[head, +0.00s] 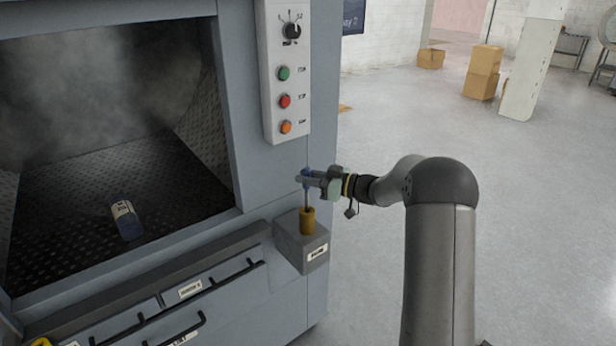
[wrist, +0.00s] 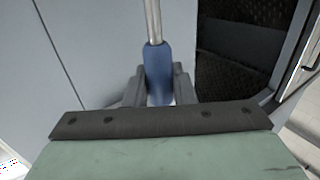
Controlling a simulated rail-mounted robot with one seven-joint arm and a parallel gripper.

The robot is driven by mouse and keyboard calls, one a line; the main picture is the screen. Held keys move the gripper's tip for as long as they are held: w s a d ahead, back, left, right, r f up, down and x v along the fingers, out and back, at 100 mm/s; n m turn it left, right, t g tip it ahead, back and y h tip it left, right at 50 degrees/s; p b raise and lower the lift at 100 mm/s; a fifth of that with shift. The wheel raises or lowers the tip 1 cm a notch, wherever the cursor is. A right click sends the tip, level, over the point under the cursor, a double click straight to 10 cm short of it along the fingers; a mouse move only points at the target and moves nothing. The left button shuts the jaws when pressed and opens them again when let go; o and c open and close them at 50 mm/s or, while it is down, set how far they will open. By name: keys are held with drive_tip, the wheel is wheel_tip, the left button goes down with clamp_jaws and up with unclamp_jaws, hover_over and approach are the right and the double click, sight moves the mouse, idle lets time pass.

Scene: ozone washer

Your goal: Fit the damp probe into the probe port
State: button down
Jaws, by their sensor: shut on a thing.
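The damp probe (head: 307,193) has a blue handle and a thin metal shaft, and hangs upright in the head view. My gripper (head: 306,178) is shut on its blue handle, beside the machine's front right corner. The shaft points down to the top of a brass-coloured cylinder (head: 307,222), apparently the probe port, on a grey labelled box (head: 290,243). I cannot tell how far the tip is inside it. In the wrist view the blue handle of the probe (wrist: 158,70) sits between my gripper's fingers (wrist: 158,88), its shaft running to the top edge. The port is not visible there.
The washer's open chamber (head: 180,180) is left, hazy, with a blue-and-white object (head: 126,218) on its floor. A control panel (head: 287,75) with a dial and coloured buttons is above the box. Drawers with black handles (head: 235,276) are below.

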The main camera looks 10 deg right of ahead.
sight(308, 211)
drive_tip(key=shift+f+b, duration=1.9)
drive_tip(key=shift+f, duration=1.5)
drive_tip(key=c, duration=1.1)
unclamp_jaws()
drive_tip(key=shift+c, duration=0.2)
drive_tip(key=shift+d, duration=0.1)
drive_tip(key=b+v, duration=0.3)
drive_tip(key=v, duration=1.4)
drive_tip(key=shift+s, duration=0.2)
